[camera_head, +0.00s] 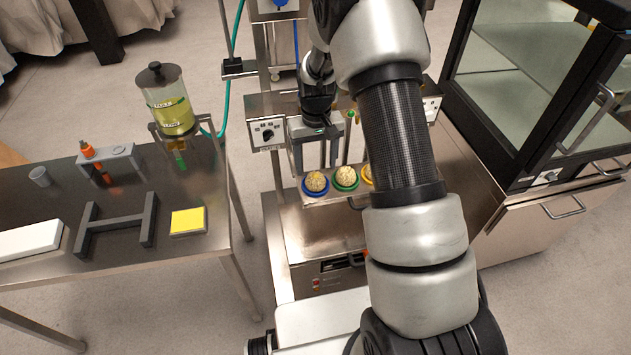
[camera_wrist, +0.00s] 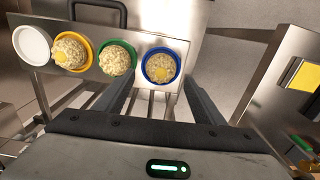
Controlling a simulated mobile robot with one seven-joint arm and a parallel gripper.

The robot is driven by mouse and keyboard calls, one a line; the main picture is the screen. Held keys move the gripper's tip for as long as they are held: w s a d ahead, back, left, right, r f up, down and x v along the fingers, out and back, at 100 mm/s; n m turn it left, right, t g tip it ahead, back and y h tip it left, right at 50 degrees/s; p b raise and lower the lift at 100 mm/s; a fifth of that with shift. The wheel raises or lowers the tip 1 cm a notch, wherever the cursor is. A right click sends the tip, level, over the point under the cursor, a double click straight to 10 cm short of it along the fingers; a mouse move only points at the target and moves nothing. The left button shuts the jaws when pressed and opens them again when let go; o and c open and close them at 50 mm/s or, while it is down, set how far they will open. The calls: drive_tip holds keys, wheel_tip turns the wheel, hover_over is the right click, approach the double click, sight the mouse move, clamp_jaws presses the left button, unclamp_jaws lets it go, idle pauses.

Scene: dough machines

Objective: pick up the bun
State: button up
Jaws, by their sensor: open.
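Three pale crumbly buns sit in coloured rings on a metal shelf. In the wrist view, one is in a blue ring (camera_wrist: 160,67), one in a green ring (camera_wrist: 117,60) and one in a yellow ring (camera_wrist: 71,51). The head view shows the blue-ring bun (camera_head: 316,182) and green-ring bun (camera_head: 346,177); my arm mostly hides the yellow ring. My gripper (camera_wrist: 162,77) is open and empty, its fingers either side of the blue-ring bun in the wrist picture. I cannot tell its height above the bun.
A white round holder (camera_wrist: 32,45) at the row's left end is empty. In the head view, a steel table (camera_head: 110,235) with a dispenser (camera_head: 168,100) and yellow pad (camera_head: 188,221) stands left. A glass-sided cabinet (camera_head: 540,75) stands right.

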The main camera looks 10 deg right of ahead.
sight(315, 176)
wheel_tip(315, 176, down, 5)
drive_tip(key=shift+s+a+f+b, duration=0.1)
drive_tip(key=shift+b, duration=0.2)
drive_tip(key=c, duration=1.2)
